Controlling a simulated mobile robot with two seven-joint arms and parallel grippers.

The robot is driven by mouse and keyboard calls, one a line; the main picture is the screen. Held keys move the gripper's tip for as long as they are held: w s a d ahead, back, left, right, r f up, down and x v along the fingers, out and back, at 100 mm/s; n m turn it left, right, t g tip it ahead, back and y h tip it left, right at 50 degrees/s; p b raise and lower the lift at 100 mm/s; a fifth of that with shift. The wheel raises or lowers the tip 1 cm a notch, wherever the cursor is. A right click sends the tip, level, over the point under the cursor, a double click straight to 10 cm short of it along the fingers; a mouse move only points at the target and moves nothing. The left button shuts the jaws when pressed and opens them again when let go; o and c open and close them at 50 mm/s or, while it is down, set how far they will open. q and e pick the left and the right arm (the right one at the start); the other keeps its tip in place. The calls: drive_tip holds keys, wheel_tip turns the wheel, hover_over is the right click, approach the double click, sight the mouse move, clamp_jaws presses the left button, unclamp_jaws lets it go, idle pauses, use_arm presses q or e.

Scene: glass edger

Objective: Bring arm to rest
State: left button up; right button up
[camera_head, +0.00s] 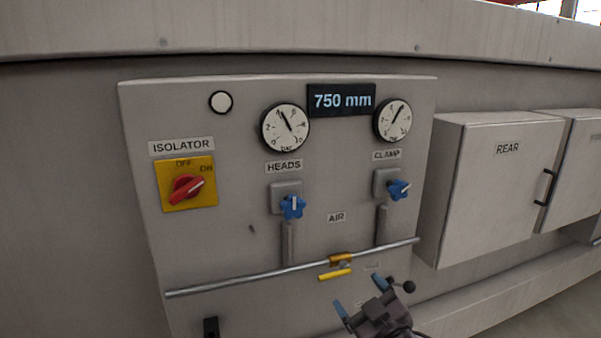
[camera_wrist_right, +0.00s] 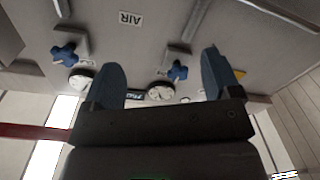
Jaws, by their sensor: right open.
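My right gripper (camera_head: 360,297) is open and empty in the head view, low in front of the grey panel (camera_head: 235,245), below the yellow air lever (camera_head: 335,274). Its two blue-tipped fingers stand apart. In the right wrist view the open fingers (camera_wrist_right: 160,88) point toward the panel, with nothing between them but the panel behind. Contact with the panel cannot be told. My left gripper is not in view.
The panel carries a red isolator knob (camera_head: 187,187), blue HEADS knob (camera_head: 293,207), blue CLAMP knob (camera_head: 399,189) and a pipe (camera_head: 250,276). A black-knobbed lever (camera_head: 408,287) is close beside my gripper. A REAR cabinet (camera_head: 490,185) juts out at right.

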drive_tip(key=s+d+f+m+g+h, duration=0.1)
drive_tip(key=s+d+f+m+h, duration=0.1)
drive_tip(key=s+d+f, duration=0.3)
drive_tip(key=s+d+f+m+g+h+b, duration=0.1)
drive_tip(key=s+d+f+m+g+h, duration=0.1)
drive_tip(key=s+d+f, duration=0.4)
drive_tip(key=s+d+f+m+g+h, duration=0.2)
drive_tip(key=s+d+f+m, duration=0.2)
drive_tip(key=s+f, duration=0.8)
wheel_tip(320, 180, down, 5)
drive_tip(key=shift+s+d+f+h+b, duration=0.15)
drive_tip(key=shift+s+d+h+b, duration=0.2)
drive_tip(key=shift+d, duration=0.3)
